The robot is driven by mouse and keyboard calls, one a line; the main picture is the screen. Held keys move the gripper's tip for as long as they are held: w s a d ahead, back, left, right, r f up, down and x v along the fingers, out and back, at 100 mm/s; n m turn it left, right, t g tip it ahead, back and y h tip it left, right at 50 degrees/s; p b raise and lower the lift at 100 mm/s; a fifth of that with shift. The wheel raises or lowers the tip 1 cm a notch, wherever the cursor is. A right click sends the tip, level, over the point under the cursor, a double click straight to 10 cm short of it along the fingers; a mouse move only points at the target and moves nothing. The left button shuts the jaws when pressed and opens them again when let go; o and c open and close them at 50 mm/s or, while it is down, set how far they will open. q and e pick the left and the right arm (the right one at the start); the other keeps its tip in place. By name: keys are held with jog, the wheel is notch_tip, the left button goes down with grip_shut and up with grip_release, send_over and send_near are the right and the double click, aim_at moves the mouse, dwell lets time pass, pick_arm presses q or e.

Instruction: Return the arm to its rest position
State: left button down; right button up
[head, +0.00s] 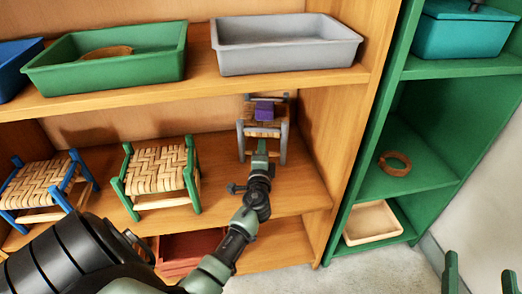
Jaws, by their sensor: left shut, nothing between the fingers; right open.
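My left arm reaches in from the lower left to the middle shelf. Its gripper (261,148) is shut and empty, at the front of a small grey-framed stool (282,135). I cannot tell whether it touches the stool. A purple block-like thing (264,110) shows at the stool, just beyond the gripper.
A green-framed woven stool (157,171) and a blue-framed one (40,184) stand left on the same shelf (228,190). A green tray (150,63) and a grey tray (285,60) sit above. The green shelf unit (440,172) holds a brown ring (395,170) and a cream tray (372,224).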

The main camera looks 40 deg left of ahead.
pick_arm(q)
jog(key=v, duration=0.8)
jog(key=shift+s+a+f, duration=0.1)
jog(key=shift+s+a, duration=0.1)
jog(key=shift+s+d, duration=0.35)
jog(key=shift+s, duration=0.15)
pick_arm(e)
jog(key=shift+s+a+f+g+h, duration=0.15)
jog(key=shift+f+g, duration=0.1)
jog(key=shift+f, duration=0.2)
jog(key=shift+s+f+g+h, duration=0.15)
jog(key=shift+f+g, duration=0.1)
jog(key=shift+f, duration=0.15)
pick_arm(q)
jog(key=shift+d, duration=0.1)
